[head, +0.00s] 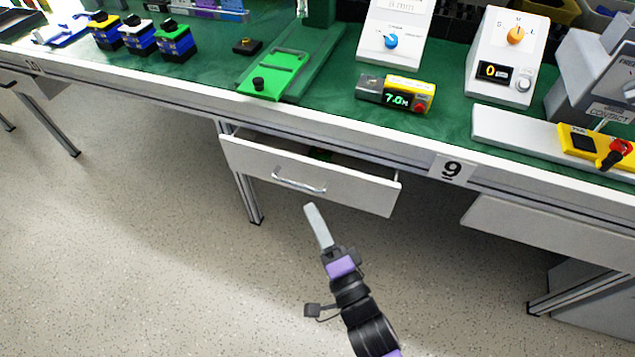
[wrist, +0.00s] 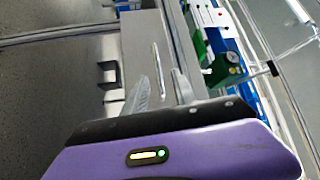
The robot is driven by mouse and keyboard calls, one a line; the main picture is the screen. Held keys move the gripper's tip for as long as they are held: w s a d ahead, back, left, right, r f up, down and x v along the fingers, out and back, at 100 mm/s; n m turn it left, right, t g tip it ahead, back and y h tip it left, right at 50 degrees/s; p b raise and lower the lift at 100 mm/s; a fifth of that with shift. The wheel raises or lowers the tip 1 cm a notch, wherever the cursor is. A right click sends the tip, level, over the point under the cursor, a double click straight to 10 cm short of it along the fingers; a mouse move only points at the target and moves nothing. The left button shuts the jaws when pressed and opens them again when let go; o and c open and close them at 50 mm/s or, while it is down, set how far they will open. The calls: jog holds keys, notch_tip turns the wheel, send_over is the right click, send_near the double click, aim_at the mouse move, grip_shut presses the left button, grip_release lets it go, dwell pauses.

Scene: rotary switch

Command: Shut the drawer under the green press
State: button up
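The white drawer (head: 345,189) under the green press (head: 275,77) is pulled out partway, and a strip of its inside shows behind its front. Its metal handle (head: 299,182) is on the front face. In the wrist view the drawer front (wrist: 137,45) and its handle (wrist: 156,68) lie ahead of the fingers. My gripper (head: 313,211) is just in front of and below the drawer front, apparently not touching it. In the wrist view my gripper (wrist: 160,80) shows two grey fingers apart, with nothing between them.
The green-topped bench (head: 328,108) overhangs the drawer. A second drawer front (head: 550,235) is at the right, below the bench edge. A table leg (head: 249,198) stands left of the open drawer. The speckled floor in front is clear.

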aim_at(300, 190)
jog(key=f+b+x, duration=0.1)
jog(key=x, duration=0.6)
jog(key=shift+w+r, duration=0.3)
jog(key=shift+w, duration=0.15)
jog(key=shift+a, duration=0.15)
jog(key=shift+c, duration=0.2)
grip_shut()
dwell(0.8)
